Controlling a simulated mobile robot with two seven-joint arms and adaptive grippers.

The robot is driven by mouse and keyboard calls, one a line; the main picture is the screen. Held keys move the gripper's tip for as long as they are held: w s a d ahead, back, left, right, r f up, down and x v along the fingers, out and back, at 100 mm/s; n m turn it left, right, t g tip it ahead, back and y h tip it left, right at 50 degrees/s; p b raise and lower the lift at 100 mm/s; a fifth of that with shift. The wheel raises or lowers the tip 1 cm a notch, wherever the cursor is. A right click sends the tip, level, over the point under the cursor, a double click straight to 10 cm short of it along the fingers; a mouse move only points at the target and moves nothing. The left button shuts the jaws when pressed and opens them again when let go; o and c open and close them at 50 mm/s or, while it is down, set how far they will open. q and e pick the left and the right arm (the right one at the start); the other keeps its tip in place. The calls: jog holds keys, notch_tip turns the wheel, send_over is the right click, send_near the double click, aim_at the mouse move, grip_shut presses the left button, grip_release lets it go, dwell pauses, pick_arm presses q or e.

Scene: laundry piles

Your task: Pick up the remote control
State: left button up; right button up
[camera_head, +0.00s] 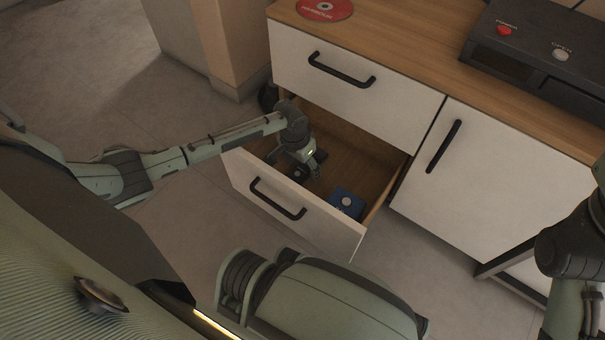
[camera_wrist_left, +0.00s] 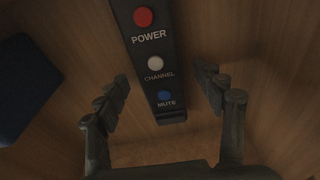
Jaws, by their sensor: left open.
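The remote control (camera_wrist_left: 157,62) is a long black bar with a red POWER button, a white CHANNEL button and a blue MUTE button. It lies on the wooden floor of the open drawer (camera_head: 245,178). My left gripper (camera_head: 311,168) is down inside this drawer, and its fingers (camera_wrist_left: 164,82) also show in the left wrist view. They are open, one on each side of the remote's MUTE end, with a gap on both sides. In the head view the remote is mostly hidden by the gripper. My right gripper is out of view.
A blue object with a white round spot (camera_head: 346,203) lies in the drawer, right of my left gripper. The closed upper drawer (camera_head: 325,80) is just above my wrist. A red disc (camera_head: 324,9) and a black box (camera_head: 540,50) with buttons are on the cabinet top.

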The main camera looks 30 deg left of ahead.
pick_arm(q)
jog(key=shift+f, duration=0.1)
jog(key=c, duration=1.3)
